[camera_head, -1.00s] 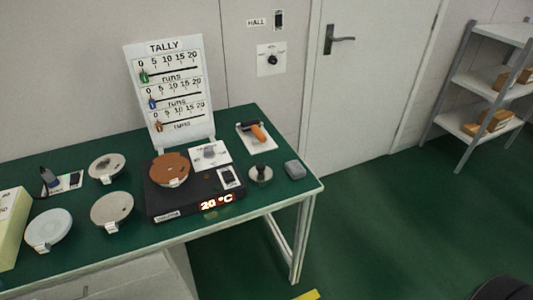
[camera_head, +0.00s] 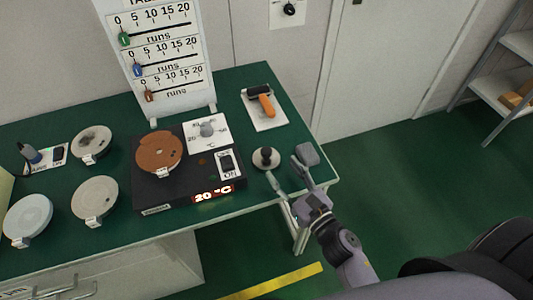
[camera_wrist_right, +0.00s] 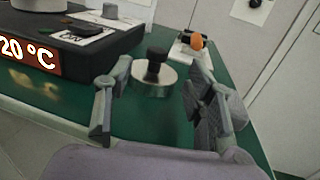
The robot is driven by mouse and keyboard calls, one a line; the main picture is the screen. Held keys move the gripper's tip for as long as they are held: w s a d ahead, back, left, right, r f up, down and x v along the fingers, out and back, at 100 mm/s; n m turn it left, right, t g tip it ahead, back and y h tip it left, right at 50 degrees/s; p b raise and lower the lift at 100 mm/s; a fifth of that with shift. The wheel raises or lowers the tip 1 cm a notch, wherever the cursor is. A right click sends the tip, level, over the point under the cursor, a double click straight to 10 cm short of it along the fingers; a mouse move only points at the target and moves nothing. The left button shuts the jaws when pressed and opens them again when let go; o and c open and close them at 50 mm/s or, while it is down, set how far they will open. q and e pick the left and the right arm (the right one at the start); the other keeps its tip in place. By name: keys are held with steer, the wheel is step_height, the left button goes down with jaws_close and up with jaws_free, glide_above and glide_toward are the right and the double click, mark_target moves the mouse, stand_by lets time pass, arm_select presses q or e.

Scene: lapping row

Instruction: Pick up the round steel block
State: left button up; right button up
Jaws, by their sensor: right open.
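The round steel block (camera_head: 266,162) is a short, pale metal disc with a dark knob on top. It stands upright on the green table, right of the black hot plate. In the right wrist view the block (camera_wrist_right: 152,84) shows between and beyond the fingers. My right gripper (camera_head: 290,176) is open and empty at the table's front right; its fingers are apart, short of the block and not seen touching it. In the right wrist view the gripper (camera_wrist_right: 163,100) spans the block's width. My left gripper is not in view.
A grey rounded block (camera_head: 306,154) sits close by the right finger. The black hot plate (camera_head: 172,195) reads 20 °C and bears a copper-coloured disc (camera_head: 160,150). An orange-handled roller (camera_head: 265,104) lies behind. Several round plates stand left. The tally board (camera_head: 165,80) stands behind.

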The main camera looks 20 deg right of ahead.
mark_target(269, 155)
steer(key=x, duration=0.3)
steer(key=shift+w+a+p, duration=0.1)
steer(key=shift+w+p, duration=0.25)
steer(key=shift+w, duration=0.15)
steer(key=p+x, duration=0.1)
steer(key=x, duration=0.3)
steer(key=shift+w+a+f, duration=0.1)
steer(key=shift+w+a, duration=0.05)
steer(key=shift+w, duration=0.05)
steer(key=shift+w+a+f, duration=0.1)
steer(key=shift+w, duration=0.2)
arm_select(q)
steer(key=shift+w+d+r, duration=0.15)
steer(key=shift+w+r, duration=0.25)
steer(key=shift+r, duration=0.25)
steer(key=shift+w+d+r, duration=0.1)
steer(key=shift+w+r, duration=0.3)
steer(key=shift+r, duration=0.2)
arm_select(e)
steer(key=shift+c, duration=0.2)
jaws_close()
